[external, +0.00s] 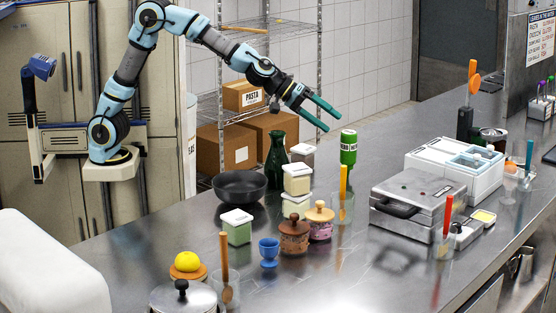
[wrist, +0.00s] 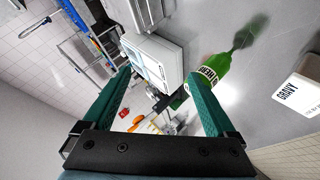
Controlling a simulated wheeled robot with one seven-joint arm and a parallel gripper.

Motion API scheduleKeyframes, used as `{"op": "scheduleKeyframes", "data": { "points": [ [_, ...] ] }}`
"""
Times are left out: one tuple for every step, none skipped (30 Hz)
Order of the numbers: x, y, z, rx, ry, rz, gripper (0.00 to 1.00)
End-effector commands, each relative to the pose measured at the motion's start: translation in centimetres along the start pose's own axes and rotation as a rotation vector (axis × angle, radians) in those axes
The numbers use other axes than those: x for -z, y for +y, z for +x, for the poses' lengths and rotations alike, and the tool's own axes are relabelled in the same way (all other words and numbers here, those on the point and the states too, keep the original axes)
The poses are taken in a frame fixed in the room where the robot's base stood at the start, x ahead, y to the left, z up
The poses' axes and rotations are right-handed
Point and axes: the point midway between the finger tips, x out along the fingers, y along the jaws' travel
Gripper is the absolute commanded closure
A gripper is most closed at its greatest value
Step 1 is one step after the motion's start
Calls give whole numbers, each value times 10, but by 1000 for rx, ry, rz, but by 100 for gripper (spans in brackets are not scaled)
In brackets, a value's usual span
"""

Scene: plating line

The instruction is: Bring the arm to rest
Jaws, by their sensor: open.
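My gripper (external: 319,114) is at the end of my blue and grey arm, held in the air above the far side of the steel counter in the external view. Its two green fingers are spread apart with nothing between them. The wrist view also shows the open fingers (wrist: 162,100), with the counter and the room beyond them. A green bottle (external: 348,148) stands on the counter below and to the right of the fingertips; in the wrist view the green bottle (wrist: 214,72) appears near the right finger. No touch between them shows.
A waffle iron (external: 418,203) and white container unit (external: 455,167) stand right. A wire shelf (external: 270,28) stands behind my arm.

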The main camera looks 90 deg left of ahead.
Motion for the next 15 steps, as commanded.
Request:
{"op": "scheduleKeyframes", "data": {
  "points": [
    [-2,-6,-15,-3,-66,-49,9],
    [-4,-10,-24,2,-110,-81,9],
    [-8,-15,-37,12,-167,-125,9],
    [-10,-20,-47,23,-206,-156,9],
    [-13,-25,-56,36,-242,-185,9],
    [-16,-30,-67,53,-285,-221,9],
    [-18,-34,-75,67,-313,-245,9],
    [-20,-38,-82,80,-340,-268,9],
    [-22,-44,-91,99,-370,-295,9],
    [-24,-47,-98,111,-391,-314,9],
    [-25,-51,-104,125,-411,-332,9],
    [-28,-56,-113,145,-438,-353,9],
    [-30,-61,-120,162,-456,-367,9],
    [-32,-67,-127,180,-475,-381,9],
    [-36,-75,-136,206,-497,-390,9]
  ]
}}
